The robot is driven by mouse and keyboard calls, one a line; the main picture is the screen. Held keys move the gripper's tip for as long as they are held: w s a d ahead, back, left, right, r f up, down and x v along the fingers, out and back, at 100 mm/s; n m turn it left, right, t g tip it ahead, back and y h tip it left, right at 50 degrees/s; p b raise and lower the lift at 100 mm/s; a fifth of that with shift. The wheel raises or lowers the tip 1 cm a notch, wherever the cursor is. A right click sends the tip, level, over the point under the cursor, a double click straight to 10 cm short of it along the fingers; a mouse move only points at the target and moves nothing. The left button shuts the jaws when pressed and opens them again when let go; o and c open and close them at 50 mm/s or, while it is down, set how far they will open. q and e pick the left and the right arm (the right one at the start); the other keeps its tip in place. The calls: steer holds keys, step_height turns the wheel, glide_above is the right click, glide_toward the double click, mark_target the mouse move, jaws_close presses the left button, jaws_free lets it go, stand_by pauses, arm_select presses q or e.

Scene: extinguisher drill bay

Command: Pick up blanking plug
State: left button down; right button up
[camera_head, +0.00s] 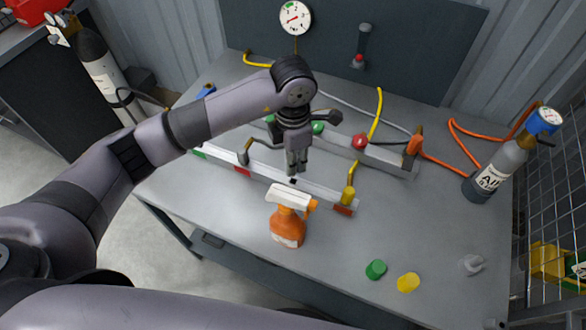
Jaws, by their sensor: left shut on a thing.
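My left gripper (294,171) points down over the pale rail at the middle of the bench, behind the orange spray bottle. It is shut on a small dark piece (292,181), which looks like the blanking plug. Only the lower end of that piece shows below the fingertips, and the fingers hide the rest. I cannot tell whether it touches the rail (265,176) below. My right gripper is not in view.
An orange spray bottle (287,222) stands close in front of the gripper. A green cap (376,269), a yellow cap (408,282) and a grey fitting (472,265) lie at the front right.

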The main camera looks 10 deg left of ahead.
arm_select(q)
step_height(320, 180, up, 15)
steer(key=b, duration=0.1)
steer(key=shift+b, duration=0.3)
steer(key=shift+w+f, duration=0.1)
